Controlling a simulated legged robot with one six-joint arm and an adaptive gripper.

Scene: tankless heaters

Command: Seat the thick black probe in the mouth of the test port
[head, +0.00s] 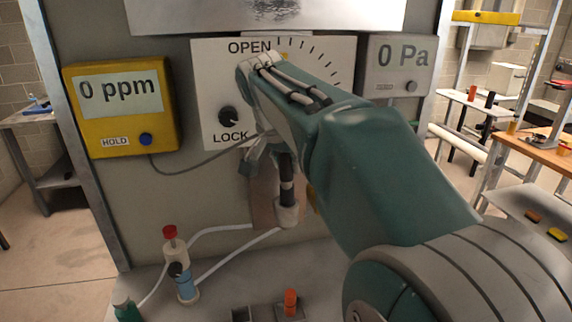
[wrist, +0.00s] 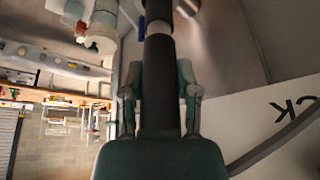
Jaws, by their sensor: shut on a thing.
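The thick black probe (head: 287,170) hangs near upright below my arm, with a pale band around it. My gripper (wrist: 158,92) is shut on the probe, one finger on each side of it in the wrist view. The probe (wrist: 158,70) runs away from the palm toward the top of that view. In the head view, the probe's lower end meets the mouth of a white cylindrical port (head: 287,214). I cannot tell whether it is inside the mouth or just in front of it. My arm hides part of the gripper.
A yellow meter (head: 120,105) reading 0 ppm and a grey 0 Pa display (head: 398,68) hang on the panel. A white OPEN/LOCK plate (head: 210,75) is behind my arm. A blue-and-white fitting with a red knob (head: 170,231) stands left, with white hoses. An orange peg (head: 291,301) stands in front.

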